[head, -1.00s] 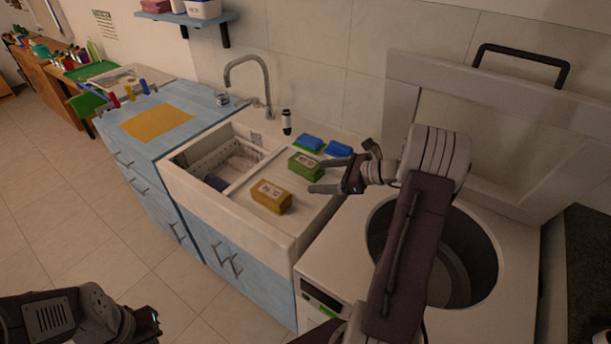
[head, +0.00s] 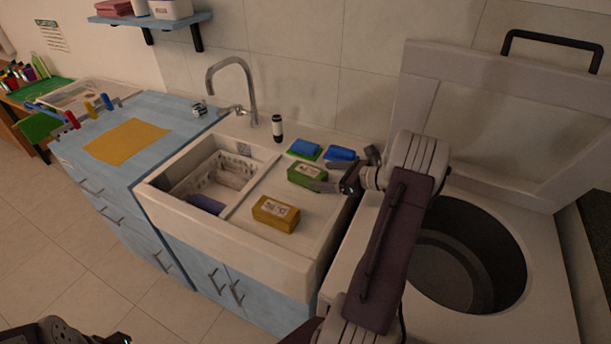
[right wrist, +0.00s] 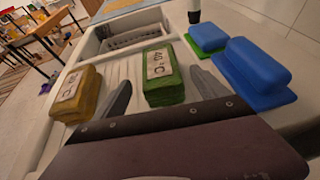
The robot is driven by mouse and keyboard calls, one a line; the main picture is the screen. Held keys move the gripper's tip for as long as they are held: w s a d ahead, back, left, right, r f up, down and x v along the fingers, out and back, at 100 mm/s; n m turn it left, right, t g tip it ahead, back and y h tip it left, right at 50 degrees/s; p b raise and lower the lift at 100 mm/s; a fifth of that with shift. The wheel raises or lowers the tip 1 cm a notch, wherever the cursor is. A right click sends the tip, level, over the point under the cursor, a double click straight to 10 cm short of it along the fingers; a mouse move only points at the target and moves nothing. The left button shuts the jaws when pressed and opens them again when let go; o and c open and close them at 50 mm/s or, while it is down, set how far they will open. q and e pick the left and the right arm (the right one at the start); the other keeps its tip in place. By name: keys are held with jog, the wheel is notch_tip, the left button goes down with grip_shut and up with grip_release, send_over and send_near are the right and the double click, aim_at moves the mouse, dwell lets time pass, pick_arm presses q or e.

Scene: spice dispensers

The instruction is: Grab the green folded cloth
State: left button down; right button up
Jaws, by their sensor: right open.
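The green folded cloth (head: 306,174) with a white label lies on the sink's drainboard; in the right wrist view the green cloth (right wrist: 162,76) reads "40 °C". My right gripper (head: 325,187) is open at the cloth's right end. In the right wrist view its two fingers (right wrist: 160,95) stand on either side of the cloth, which shows between them. Whether they touch it I cannot tell. My left arm shows only at the lower left edge of the head view, and its jaws are not clear.
A yellow-brown folded cloth (head: 276,213) lies in front of the green one. Two blue sponges (head: 305,147) (head: 341,154) lie behind it. A dark bottle (head: 277,128) stands by the faucet (head: 233,80). An open top-loading washer (head: 546,262) is at right.

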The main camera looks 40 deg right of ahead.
aim_at(306, 173)
jog(key=x, duration=0.7)
jog(key=shift+w+a, duration=0.15)
jog(key=shift+w, duration=0.3)
jog(key=shift+s, duration=0.1)
jog(key=c, duration=1.5)
jog(key=shift+r, duration=0.1)
jog(key=shift+c, duration=0.2)
notch_tip(306, 173, up, 5)
jog(key=shift+s+f+p, duration=0.15)
jog(key=shift+f+p, duration=0.1)
jog(key=shift+p, duration=0.05)
jog(key=w+r+v, duration=0.1)
jog(key=v, duration=1.2)
jog(key=shift+d+r+p, duration=0.2)
jog(key=shift+d+p, duration=0.1)
jog(key=shift+d, duration=0.1)
